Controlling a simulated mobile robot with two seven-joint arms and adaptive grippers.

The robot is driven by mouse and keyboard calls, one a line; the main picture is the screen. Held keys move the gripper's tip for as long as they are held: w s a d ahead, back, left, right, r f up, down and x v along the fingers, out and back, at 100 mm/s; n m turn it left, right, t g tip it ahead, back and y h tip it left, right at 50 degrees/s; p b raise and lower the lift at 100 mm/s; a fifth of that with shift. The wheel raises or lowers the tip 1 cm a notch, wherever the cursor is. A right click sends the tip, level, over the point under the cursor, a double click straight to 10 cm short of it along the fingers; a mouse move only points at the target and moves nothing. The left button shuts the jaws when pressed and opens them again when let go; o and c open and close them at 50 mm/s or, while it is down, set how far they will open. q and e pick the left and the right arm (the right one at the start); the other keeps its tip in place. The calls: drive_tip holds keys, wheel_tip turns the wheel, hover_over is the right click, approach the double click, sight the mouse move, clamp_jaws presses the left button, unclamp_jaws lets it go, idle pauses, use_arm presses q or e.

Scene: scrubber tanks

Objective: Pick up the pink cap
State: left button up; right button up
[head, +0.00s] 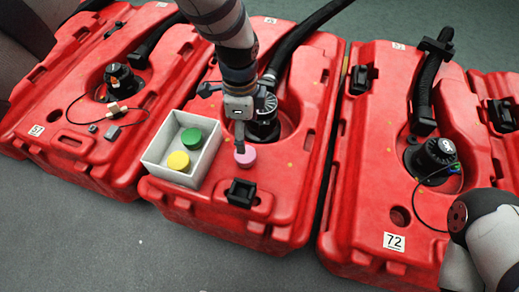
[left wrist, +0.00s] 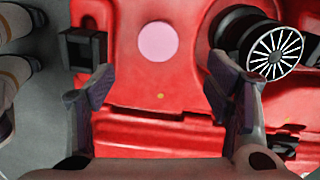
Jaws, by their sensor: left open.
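The pink cap (head: 246,156) is a small round disc lying on top of the middle red tank (head: 290,200), just right of the grey tray. My left gripper (head: 240,148) points down right at the cap and partly overlaps it in the head view. In the left wrist view the cap (left wrist: 157,43) shows whole, ahead of the open, empty fingers of my left gripper (left wrist: 168,92), apart from both. My right arm shows at the lower right of the head view, but its gripper is out of frame.
A grey tray (head: 150,163) holds a green cap (head: 191,138) and a yellow cap (head: 178,160). A black finned knob (head: 265,105) stands close behind the gripper, also in the left wrist view (left wrist: 275,53). A black latch (head: 241,193) sits in front of the pink cap. More red tanks flank both sides.

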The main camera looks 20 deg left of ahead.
sight(246, 155)
use_arm(q)
wheel_tip(246, 155, down, 12)
drive_tip(key=b, duration=0.4)
drive_tip(key=shift+s+r, duration=0.15)
drive_tip(key=shift+r, duration=0.15)
drive_tip(key=c, duration=1.1)
use_arm(e)
drive_tip(key=f, duration=0.1)
drive_tip(key=s+f, duration=0.1)
drive_tip(key=f, duration=0.1)
drive_tip(key=shift+s+f+g, duration=0.25)
drive_tip(key=shift+g, duration=0.05)
